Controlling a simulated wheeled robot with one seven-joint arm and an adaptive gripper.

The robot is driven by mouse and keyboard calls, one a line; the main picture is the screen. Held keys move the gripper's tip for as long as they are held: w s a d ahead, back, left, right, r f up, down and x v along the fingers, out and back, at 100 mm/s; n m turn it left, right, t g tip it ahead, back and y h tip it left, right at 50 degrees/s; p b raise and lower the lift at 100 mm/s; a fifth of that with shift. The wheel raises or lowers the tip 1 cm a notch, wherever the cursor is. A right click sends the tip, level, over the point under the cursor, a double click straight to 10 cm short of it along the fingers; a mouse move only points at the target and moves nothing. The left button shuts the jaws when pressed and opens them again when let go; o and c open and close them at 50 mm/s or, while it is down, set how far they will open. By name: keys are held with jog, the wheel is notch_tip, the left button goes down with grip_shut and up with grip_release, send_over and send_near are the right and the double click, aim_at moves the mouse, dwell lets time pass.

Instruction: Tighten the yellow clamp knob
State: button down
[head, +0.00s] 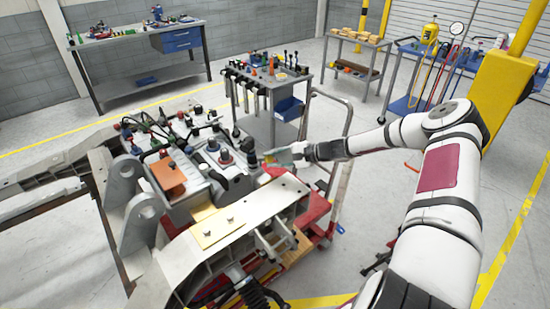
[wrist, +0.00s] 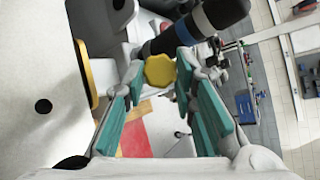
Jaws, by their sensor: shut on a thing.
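The yellow clamp knob (wrist: 160,71) has a scalloped rim and shows face-on in the wrist view. It sits between the tips of my gripper (wrist: 159,78), whose teal-padded fingers close on it from the left and right. In the head view my gripper (head: 279,156) reaches in from the right to the right side of the chassis fixture (head: 245,222). There the knob is small and largely hidden by the fingers. A dark cylinder with a blue band (wrist: 203,20) lies just beyond the knob in the wrist view.
An orange block (head: 169,177) and several black fittings crowd the fixture to the left. A red cart (head: 312,210) stands under and beside its right end. A tool cart (head: 262,88) stands behind. Open floor lies to the right.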

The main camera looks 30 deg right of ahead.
jog(key=shift+s+m+t+p, duration=0.1)
jog(key=shift+m+t+p, duration=0.2)
jog(key=shift+m+t, duration=0.45)
jog(key=shift+f+m, duration=0.1)
jog(key=shift+m, duration=0.25)
jog(key=c, duration=1.3)
grip_release()
jog(key=v, duration=1.2)
